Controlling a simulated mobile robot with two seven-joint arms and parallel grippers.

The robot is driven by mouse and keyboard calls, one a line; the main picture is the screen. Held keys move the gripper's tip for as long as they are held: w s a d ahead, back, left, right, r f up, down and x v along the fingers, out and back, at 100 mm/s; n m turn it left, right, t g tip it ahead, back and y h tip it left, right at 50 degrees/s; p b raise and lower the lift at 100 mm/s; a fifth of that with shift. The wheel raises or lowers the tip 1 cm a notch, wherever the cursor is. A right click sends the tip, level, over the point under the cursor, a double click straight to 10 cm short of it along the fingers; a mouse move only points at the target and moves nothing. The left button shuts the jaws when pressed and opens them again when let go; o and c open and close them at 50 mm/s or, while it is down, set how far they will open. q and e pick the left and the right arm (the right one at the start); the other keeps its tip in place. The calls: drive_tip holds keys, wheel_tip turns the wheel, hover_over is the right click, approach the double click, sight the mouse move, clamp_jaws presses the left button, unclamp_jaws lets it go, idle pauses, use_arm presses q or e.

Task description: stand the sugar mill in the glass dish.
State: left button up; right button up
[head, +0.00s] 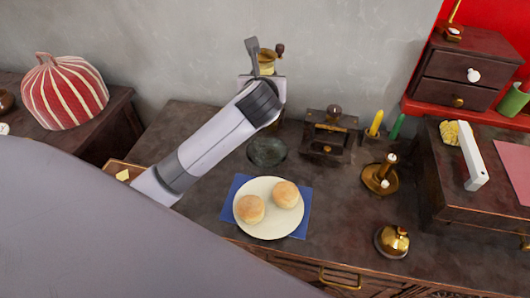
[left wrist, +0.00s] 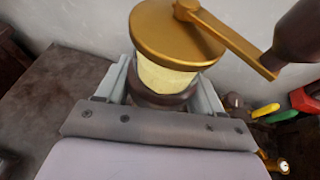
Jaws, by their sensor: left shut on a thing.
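The sugar mill has a gold top and crank with a dark knob. In the head view the sugar mill (head: 267,58) is beyond the end of my left arm, its lower part hidden by the gripper. My left gripper (head: 264,76) is shut around it. In the left wrist view the sugar mill (left wrist: 168,75) sits upright between the two fingers of my left gripper (left wrist: 163,95), showing a cream band below the gold lid. The dark glass dish (head: 267,153) stands on the table below the gripper in the head view and looks empty. My right gripper is not in view.
A plate (head: 262,230) with two buns lies on a blue napkin in front of the dish. A dark burner-like box (head: 330,134) stands right of it. Candles (head: 375,123), a brass candleholder (head: 380,179) and a brass bell-shaped piece (head: 392,241) are farther right.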

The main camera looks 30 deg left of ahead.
use_arm(q)
wheel_tip(320, 180, down, 20)
drive_tip(key=b, duration=0.4)
drive_tip(key=shift+r+b, duration=0.1)
drive_tip(key=shift+b, duration=0.25)
drive_tip(key=o, duration=1.3)
drive_tip(key=shift+o, duration=0.2)
drive_tip(key=shift+s, duration=0.1)
drive_tip(key=shift+s+d+r, duration=0.1)
drive_tip(key=shift+s+d, duration=0.1)
drive_tip(key=p+v, duration=0.2)
drive_tip(key=v, duration=0.9)
drive_tip(key=shift+s, duration=0.15)
